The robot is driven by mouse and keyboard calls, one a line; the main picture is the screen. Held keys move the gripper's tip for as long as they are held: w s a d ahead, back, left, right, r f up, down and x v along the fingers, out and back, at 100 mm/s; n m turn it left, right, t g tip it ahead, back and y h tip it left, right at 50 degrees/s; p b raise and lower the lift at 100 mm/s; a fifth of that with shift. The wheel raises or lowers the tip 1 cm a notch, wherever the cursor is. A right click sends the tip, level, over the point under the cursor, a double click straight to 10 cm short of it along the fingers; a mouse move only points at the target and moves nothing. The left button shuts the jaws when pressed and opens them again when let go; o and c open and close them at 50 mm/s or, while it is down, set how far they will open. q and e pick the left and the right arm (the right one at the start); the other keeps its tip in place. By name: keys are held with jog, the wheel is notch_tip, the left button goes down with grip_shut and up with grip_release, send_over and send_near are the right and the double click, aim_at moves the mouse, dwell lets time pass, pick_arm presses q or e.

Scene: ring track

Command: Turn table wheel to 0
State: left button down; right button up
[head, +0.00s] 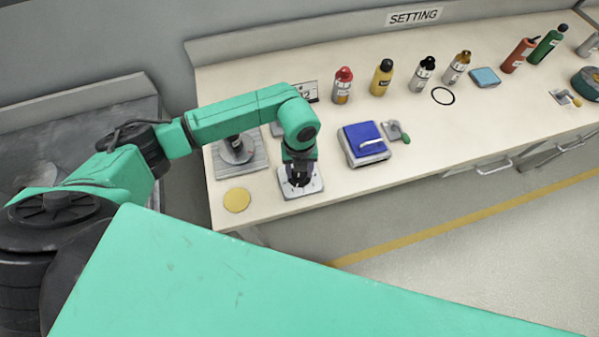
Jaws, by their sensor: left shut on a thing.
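A small pale square plate with dark dial marks (314,186) lies near the front edge of the bench, toward its left end. My left gripper (300,180) reaches down over the middle of this plate, shut on what appears to be the table wheel. The wheel is mostly hidden by the fingers, and its pointer and the number it stands at cannot be read. My right gripper is not in view.
A blue-topped box (364,139) stands just right of the plate, with a small green-knobbed lever (397,132) beside it. A yellow disc (237,200) lies to the left. A grey fixture (237,152) stands behind it. Several bottles, including a red one (342,86), line the back.

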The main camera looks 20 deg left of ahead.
pick_arm(q)
jog(key=m+b, duration=0.6)
jog(key=shift+w+f, duration=0.1)
jog(key=shift+f, duration=0.1)
jog(key=m+b, duration=0.2)
jog(key=m, duration=0.1)
jog(key=shift+r+b, duration=0.1)
jog(key=shift+b, duration=0.2)
jog(key=shift+r+m+b, duration=0.15)
jog(key=shift+m+b, duration=0.3)
jog(key=shift+m, duration=0.25)
jog(key=shift+c, duration=1.4)
grip_release()
notch_tip(320, 180, up, 15)
jog(key=b, duration=0.1)
jog(key=shift+b, duration=0.3)
